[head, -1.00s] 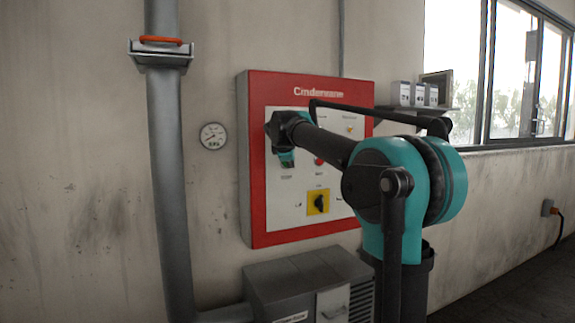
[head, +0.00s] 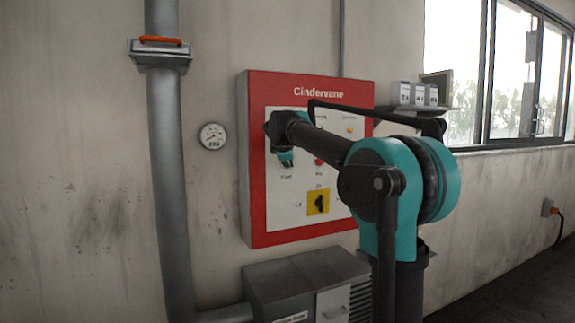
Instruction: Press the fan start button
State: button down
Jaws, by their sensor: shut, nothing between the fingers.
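The red control panel (head: 250,205) with a white face hangs on the wall, labelled "Cindervane". On it I see a red button (head: 318,161), an amber lamp (head: 350,130) and a black rotary switch on a yellow plate (head: 318,202). My gripper (head: 287,161) is shut and empty, in front of the panel's upper left part, just above a small label that seems to read "Start". The start button itself is hidden behind my gripper and wrist. I cannot tell whether my fingertips touch the panel.
A grey duct (head: 170,180) with an orange-handled damper (head: 160,42) runs down the wall at left. A round gauge (head: 212,136) is beside the panel. A grey machine housing (head: 300,275) stands below. A shelf with boxes (head: 412,93) is at right, near a window.

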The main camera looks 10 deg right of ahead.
jog(key=shift+w+a, duration=0.15)
jog(key=shift+w, duration=0.3)
dwell(0.6)
jog(key=shift+s, duration=0.2)
jog(key=shift+s+d, duration=0.25)
jog(key=shift+s, duration=0.4)
jog(key=shift+s, duration=0.1)
jog(key=s, duration=0.1)
jog(key=s+d, duration=0.1)
jog(key=s, duration=0.2)
jog(key=shift+s+d, duration=0.25)
jog(key=shift+s, duration=0.05)
jog(key=shift+f, duration=0.1)
dwell(0.6)
